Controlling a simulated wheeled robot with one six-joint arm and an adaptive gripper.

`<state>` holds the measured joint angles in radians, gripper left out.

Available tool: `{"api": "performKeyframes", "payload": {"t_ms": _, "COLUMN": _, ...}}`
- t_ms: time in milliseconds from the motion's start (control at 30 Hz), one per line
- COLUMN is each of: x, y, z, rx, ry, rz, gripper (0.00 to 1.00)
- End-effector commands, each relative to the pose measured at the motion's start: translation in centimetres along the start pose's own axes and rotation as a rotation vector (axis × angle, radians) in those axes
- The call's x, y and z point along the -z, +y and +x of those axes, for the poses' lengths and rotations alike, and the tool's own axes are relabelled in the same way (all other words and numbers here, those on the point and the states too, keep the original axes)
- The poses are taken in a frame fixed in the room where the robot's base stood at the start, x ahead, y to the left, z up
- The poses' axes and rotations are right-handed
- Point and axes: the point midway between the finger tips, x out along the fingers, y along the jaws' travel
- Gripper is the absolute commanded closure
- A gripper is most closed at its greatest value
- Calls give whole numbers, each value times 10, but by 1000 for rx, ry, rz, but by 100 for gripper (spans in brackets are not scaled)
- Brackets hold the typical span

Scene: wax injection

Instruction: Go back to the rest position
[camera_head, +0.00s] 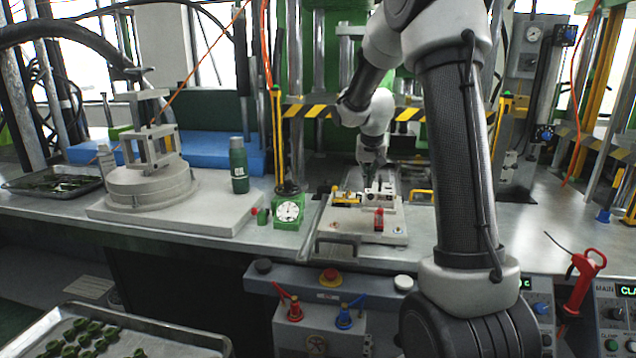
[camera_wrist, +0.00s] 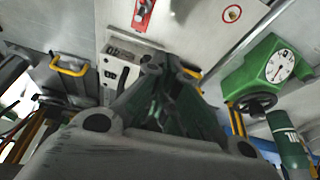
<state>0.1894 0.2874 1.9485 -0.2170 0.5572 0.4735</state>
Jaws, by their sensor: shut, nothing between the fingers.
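My gripper (camera_head: 372,172) is at the end of my arm, low over the fixture plate (camera_head: 340,228) on the bench in the head view. In the wrist view my gripper (camera_wrist: 170,68) has its fingers together, with nothing seen between them. Right by the fingertips is a grey metal block (camera_wrist: 118,68) on the plate. A red clamp piece (camera_wrist: 143,14) lies beyond it, and it also shows in the head view (camera_head: 379,219). I cannot tell whether the fingertips touch the block.
A green gauge (camera_head: 289,210) and a green bottle (camera_head: 239,165) stand left of the plate. A round grey mould (camera_head: 150,186) is further left. Yellow-black striped bars (camera_head: 306,111) cross behind. A tray of green parts (camera_head: 185,345) is front left. A red tool (camera_head: 583,280) stands right.

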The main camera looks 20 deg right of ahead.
Motion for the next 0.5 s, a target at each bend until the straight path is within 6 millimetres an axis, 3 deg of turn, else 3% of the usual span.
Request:
{"api": "performKeyframes", "payload": {"t_ms": 167, "x": -1, "y": 0, "z": 0, "rx": -2, "ry": -4, "rz": -21, "gripper": 100}}
{"api": "performKeyframes", "payload": {"t_ms": 233, "x": -10, "y": 4, "z": 1, "rx": -12, "ry": -37, "rz": -64, "gripper": 100}}
{"api": "performKeyframes", "payload": {"t_ms": 367, "x": -55, "y": 15, "z": 7, "rx": -32, "ry": -152, "rz": -135, "gripper": 100}}
{"api": "performKeyframes", "payload": {"t_ms": 500, "x": -114, "y": 27, "z": -30, "rx": -23, "ry": -241, "rz": -219, "gripper": 100}}
